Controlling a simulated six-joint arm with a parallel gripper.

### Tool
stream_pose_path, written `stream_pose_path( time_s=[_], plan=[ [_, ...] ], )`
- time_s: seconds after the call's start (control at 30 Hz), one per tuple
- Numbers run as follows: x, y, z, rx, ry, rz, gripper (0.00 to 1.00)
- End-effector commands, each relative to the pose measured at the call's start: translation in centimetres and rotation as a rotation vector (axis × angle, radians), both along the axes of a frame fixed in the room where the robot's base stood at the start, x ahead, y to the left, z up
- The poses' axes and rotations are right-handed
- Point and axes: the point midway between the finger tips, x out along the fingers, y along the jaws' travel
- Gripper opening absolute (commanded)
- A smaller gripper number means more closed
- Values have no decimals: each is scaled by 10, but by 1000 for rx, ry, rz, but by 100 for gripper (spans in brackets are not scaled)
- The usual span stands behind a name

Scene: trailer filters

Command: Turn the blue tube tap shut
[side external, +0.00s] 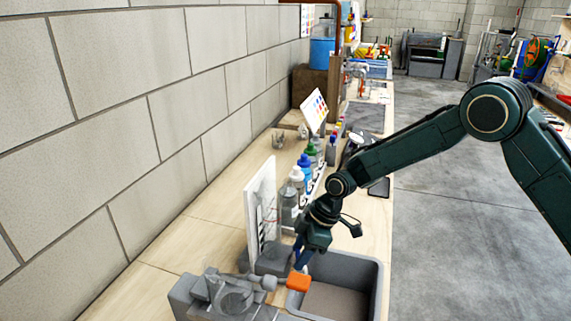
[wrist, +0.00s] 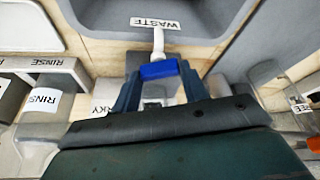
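The blue tube tap (wrist: 158,70) shows as a short bright-blue bar in the wrist view. A white tube (wrist: 158,42) runs from it toward a grey basin labelled WASTE. My gripper (wrist: 160,78) has its two dark blue fingers apart, one at each end of the blue bar. The bar nearly fills the gap; I cannot tell whether the fingers press on it.
The grey basin (side external: 372,283) lies in front of my gripper. An orange handle (side external: 298,282) on grey fittings (side external: 232,295) is close below it. A white upright panel (side external: 260,208) and several bottles (side external: 305,163) stand behind along the bench. A RINSE-labelled part (wrist: 38,108) is at left.

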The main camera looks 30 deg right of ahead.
Motion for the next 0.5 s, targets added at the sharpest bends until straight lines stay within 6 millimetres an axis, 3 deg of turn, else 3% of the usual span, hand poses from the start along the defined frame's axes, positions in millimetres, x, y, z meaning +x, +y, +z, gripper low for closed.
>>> stream_pose_path(
  time_s=[0.23, 0.5],
  plan=[
    [-1, 0, 0, -1, 3, -54, 21],
    [-2, 1, 0, -1, 2, -251, 21]
  ],
)
